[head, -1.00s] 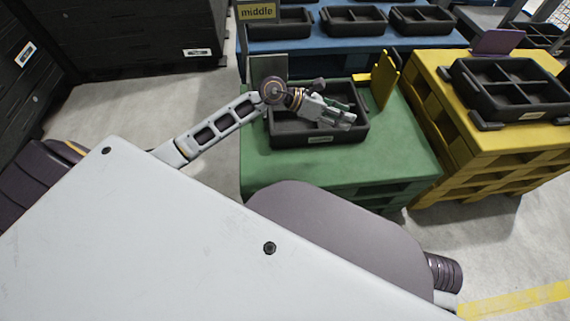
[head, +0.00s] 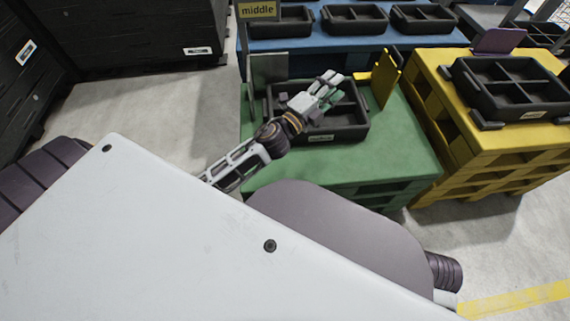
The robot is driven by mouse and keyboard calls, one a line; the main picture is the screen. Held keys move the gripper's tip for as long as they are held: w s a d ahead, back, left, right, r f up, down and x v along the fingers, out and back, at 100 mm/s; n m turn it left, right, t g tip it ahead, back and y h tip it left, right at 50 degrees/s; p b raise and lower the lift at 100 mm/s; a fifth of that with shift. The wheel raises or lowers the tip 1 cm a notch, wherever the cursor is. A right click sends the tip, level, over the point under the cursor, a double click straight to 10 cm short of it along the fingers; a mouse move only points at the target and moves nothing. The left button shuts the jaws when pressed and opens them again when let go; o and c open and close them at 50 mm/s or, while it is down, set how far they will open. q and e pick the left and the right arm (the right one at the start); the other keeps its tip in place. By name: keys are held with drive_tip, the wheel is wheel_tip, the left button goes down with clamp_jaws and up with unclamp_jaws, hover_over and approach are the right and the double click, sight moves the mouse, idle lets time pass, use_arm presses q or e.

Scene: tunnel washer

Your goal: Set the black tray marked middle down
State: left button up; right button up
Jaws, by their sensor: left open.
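A black tray (head: 348,132) with dividers sits on the green pallet stand (head: 395,150); its small front label is too small to read. My left gripper (head: 333,86) is open above this tray, its fingers pointing to the far right. It covers part of the tray's inside, and I cannot tell whether it touches the tray. A yellow sign reading "middle" (head: 257,10) stands at the left end of the blue stand (head: 300,44), behind the green one. My right gripper is out of view.
A grey plate (head: 268,68) and a yellow plate (head: 384,78) stand upright at the back of the green stand. Another black tray (head: 490,105) sits on the yellow pallet stand (head: 450,140) to the right. Several black trays line the blue stand. Large black bins (head: 130,35) stand at left.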

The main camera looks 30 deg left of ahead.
use_arm(q)
drive_tip(key=s+a+f+n+g+y, duration=0.3)
drive_tip(key=s+f+n+g, duration=0.15)
drive_tip(key=f+n, duration=0.3)
drive_tip(key=s+a+f+n+g+y, duration=0.35)
drive_tip(key=s+f+n, duration=0.2)
drive_tip(key=f, duration=0.35)
drive_tip(key=s+d+f+n+g+h, duration=0.1)
drive_tip(key=s+d+f+n+g, duration=0.1)
drive_tip(key=s, duration=0.5)
drive_tip(key=s+d+f+n+g+h, duration=0.1)
drive_tip(key=s+d+f+g, duration=0.3)
drive_tip(key=s, duration=0.4)
wheel_tip(320, 180, down, 2)
drive_tip(key=shift+s+f+n+g, duration=0.2)
drive_tip(key=shift+s+n+g, duration=0.1)
drive_tip(key=shift+n+g, duration=0.4)
